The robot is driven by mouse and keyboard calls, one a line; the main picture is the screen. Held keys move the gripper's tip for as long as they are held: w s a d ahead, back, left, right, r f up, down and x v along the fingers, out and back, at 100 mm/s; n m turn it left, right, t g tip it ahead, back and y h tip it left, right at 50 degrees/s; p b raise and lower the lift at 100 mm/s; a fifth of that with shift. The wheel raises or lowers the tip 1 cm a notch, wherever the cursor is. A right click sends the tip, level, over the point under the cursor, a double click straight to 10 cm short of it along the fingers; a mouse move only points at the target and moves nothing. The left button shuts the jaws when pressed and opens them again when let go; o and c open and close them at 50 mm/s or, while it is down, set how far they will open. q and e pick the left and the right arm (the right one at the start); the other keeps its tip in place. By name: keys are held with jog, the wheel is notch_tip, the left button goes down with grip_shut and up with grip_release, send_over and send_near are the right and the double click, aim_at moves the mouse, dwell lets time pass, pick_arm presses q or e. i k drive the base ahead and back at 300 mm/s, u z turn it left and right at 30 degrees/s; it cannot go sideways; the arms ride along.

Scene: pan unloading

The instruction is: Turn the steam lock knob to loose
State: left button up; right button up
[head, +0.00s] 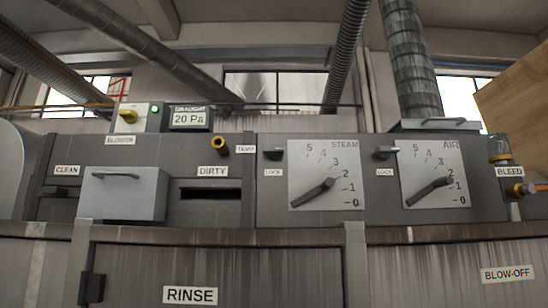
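The steam lock knob (273,154) is a small dark knob on the grey panel, just left of the steam dial, with a LOCK label (273,172) below it. Its grip appears to lie roughly level; I cannot tell whether it is locked or loose. The pale square steam dial (325,155) is marked 0 to 5, and its dark lever (313,194) points up and right, near 2. Neither of my grippers shows in the head view.
A similar air lock knob (385,153) sits beside the air dial (420,165). A bleed valve (520,189) is right. A wooden board (520,95) juts in upper right.

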aim_at(273, 152)
jog(key=k, duration=1.3)
jog(key=u, duration=0.7)
jog(key=i, duration=1.4)
jog(key=z, duration=0.6)
jog(key=i, duration=0.65)
jog(key=z, duration=0.3)
